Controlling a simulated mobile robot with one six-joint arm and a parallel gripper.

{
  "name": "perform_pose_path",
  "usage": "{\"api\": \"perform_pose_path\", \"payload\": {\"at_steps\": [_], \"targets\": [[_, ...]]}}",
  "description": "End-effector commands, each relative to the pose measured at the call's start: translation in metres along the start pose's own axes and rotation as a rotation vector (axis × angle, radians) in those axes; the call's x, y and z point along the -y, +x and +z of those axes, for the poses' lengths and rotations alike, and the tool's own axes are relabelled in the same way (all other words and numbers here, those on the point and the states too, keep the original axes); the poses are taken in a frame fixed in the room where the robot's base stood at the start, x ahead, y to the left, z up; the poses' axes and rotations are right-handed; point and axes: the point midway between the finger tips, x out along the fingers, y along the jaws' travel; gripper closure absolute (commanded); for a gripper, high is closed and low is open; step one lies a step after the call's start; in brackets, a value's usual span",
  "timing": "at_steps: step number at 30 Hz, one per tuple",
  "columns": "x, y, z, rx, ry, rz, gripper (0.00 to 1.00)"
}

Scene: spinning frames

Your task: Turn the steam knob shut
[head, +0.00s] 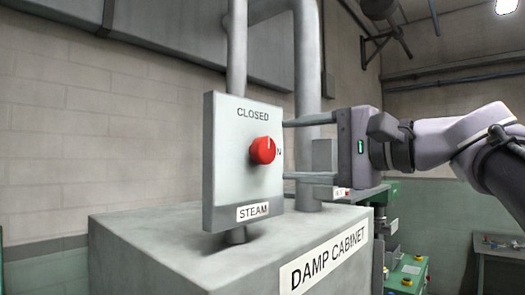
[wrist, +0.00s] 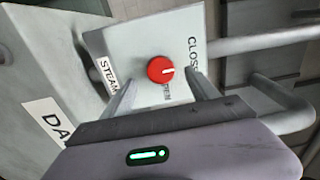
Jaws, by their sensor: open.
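The red round steam knob (head: 262,150) sits on a pale grey panel (head: 228,170) with CLOSED above it and STEAM below. Its white mark points up toward CLOSED. An N shows at the knob's right edge, the rest of that word hidden in the head view. In the wrist view the knob (wrist: 160,69) is clear, its mark pointing right, on the CLOSED side. My gripper (head: 285,150) is open and level with the knob, one finger above and one below its height. The fingertips are near the panel; I cannot tell whether they touch it. Nothing is between the fingers.
The panel stands on a grey cabinet (head: 150,230) labelled DAMP CABINET (head: 324,260). A vertical pipe (head: 307,80) rises behind the panel on the right. Green machines (head: 408,275) stand at the lower right. The space left of the panel is free up to the block wall.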

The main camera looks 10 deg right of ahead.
Motion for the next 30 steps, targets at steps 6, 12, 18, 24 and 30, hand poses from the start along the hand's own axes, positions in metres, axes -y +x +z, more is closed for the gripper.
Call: {"api": "perform_pose_path", "payload": {"at_steps": [6,12,18,24,30], "targets": [[-0.001,-0.074,-0.002,-0.009,0.001,0.000,0.31],[0.000,-0.112,-0.001,-0.003,-0.001,0.000,0.31],[0.000,-0.121,0.000,0.001,0.000,-0.001,0.31],[0.000,-0.120,0.000,0.001,0.000,-0.001,0.31],[-0.015,-0.116,-0.004,-0.013,0.013,0.024,0.31]]}}
